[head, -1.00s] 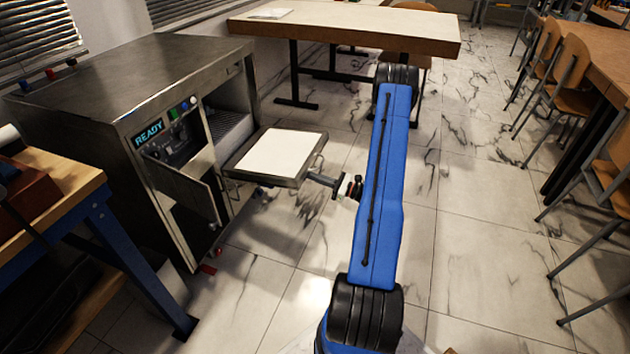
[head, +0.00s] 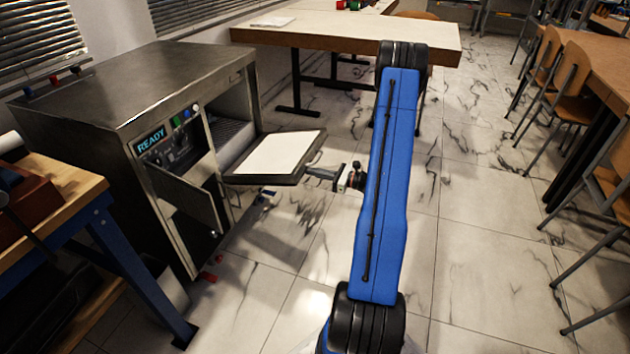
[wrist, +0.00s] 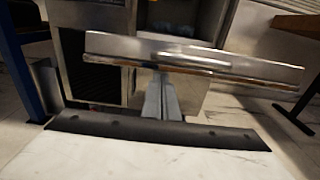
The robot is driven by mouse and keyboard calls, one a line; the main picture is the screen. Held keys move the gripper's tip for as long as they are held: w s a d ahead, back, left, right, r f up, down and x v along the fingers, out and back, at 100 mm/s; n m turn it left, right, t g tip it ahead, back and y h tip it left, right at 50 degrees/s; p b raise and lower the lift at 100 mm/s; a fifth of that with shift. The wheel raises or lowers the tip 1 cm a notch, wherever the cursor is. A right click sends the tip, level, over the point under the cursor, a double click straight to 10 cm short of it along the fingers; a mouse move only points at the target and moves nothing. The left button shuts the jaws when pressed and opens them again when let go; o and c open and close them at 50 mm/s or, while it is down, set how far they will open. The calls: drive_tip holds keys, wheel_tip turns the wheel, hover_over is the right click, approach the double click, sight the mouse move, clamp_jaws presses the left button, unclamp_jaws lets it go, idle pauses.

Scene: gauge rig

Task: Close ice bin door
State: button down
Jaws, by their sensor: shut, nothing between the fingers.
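The ice bin door (head: 283,155) is a flap with a white inner panel and dark rim. It hangs open from the front of the steel machine (head: 125,85), its outer edge tilted up above level. In the wrist view the door (wrist: 200,55) shows edge-on as a long metal strip across the picture. My gripper (head: 316,173) is at the door's outer right edge, low against it. In the wrist view my gripper's grey fingers (wrist: 161,88) are together, with their tips at the door's lower edge. Exact contact is hard to tell.
A smaller panel door (head: 185,195) stands open below the READY display (head: 151,140). A wooden workbench (head: 60,200) with blue legs is at the left. A table (head: 350,35) stands behind, and chairs (head: 565,80) are at the right. Marble floor is clear in front.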

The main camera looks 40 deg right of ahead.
drive_tip(key=w+r+g, duration=0.1)
drive_tip(key=r, duration=0.2)
drive_tip(key=w+a+r+g+h, duration=0.1)
drive_tip(key=r, duration=0.3)
drive_tip(key=w+a+r+g+h, duration=0.1)
drive_tip(key=w+r, duration=0.1)
drive_tip(key=r, duration=0.2)
drive_tip(key=shift+a+r, duration=0.2)
drive_tip(key=w+a+r+g+h, duration=0.1)
drive_tip(key=w+a+r+g, duration=0.2)
drive_tip(key=w+a+r, duration=0.2)
drive_tip(key=w+a+r+g+h, duration=0.2)
drive_tip(key=w+a+r, duration=0.2)
drive_tip(key=w, duration=0.8)
drive_tip(key=w+a+r+g+h, duration=0.1)
drive_tip(key=w+a+r+g, duration=0.2)
drive_tip(key=w+a+r, duration=0.2)
drive_tip(key=shift+w+a+r+g+h, duration=0.3)
drive_tip(key=shift+w+r+h, duration=0.1)
drive_tip(key=shift+w+r, duration=1.2)
drive_tip(key=shift+w+a, duration=0.1)
drive_tip(key=shift+w, duration=0.05)
drive_tip(key=s+d+r, duration=0.4)
drive_tip(key=s+r, duration=0.2)
drive_tip(key=r, duration=0.3)
drive_tip(key=shift+s, duration=0.3)
